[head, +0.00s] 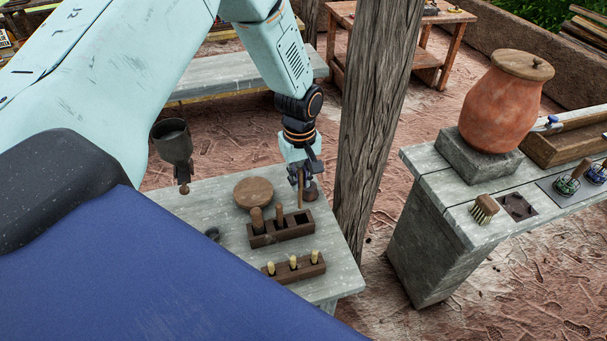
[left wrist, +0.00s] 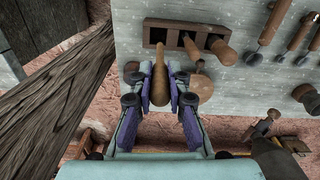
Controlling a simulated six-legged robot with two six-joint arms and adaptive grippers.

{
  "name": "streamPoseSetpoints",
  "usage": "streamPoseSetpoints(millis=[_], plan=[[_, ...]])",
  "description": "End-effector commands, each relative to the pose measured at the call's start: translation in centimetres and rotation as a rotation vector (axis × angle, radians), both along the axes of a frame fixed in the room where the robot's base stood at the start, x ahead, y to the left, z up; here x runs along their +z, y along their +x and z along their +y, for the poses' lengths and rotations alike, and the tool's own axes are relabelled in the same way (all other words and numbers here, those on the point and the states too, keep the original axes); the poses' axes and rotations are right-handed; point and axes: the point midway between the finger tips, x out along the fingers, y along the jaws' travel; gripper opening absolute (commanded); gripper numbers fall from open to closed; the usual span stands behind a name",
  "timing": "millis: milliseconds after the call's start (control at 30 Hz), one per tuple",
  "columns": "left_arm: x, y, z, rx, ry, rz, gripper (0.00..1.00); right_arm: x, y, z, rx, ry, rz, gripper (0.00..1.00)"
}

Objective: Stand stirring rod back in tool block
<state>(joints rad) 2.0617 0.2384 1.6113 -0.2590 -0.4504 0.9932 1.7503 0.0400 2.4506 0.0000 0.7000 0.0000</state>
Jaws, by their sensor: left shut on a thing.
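The dark wooden tool block (head: 281,230) stands on the grey bench, with a thick peg and a thinner peg upright in it. The left wrist view shows the tool block (left wrist: 172,24) too, with an empty opening at its left end. My left gripper (head: 304,180) is shut on the wooden stirring rod (head: 300,187), just behind the block's right end. The rod (left wrist: 160,78) shows upright between the fingers (left wrist: 160,92) in the left wrist view, with a rounded, thicker end toward the camera. Its contact with the bench cannot be told. My right gripper is not in view.
A round wooden disc (head: 253,192) lies left of the gripper. A smaller rack (head: 295,267) with pale-handled tools stands in front of the block. A thick wooden post (head: 372,120) rises close to the gripper's right. A clay jar (head: 503,103) stands on another bench at right.

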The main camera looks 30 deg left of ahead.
Motion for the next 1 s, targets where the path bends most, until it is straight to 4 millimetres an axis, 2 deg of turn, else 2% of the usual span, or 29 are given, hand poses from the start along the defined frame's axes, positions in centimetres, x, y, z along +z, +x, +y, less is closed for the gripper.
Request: streamPoseSetpoints(millis=[533, 800, 1000], plan=[[-4.6, 0.4, 0.0, 0.000, 0.000, 0.000, 0.00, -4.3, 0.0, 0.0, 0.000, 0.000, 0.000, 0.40], [-6.1, 0.5, 0.0, 0.000, 0.000, 0.000, 0.00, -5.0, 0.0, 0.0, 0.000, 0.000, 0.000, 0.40], [-6.3, 0.5, 0.0, 0.000, 0.000, 0.000, 0.00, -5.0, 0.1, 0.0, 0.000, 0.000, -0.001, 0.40]])
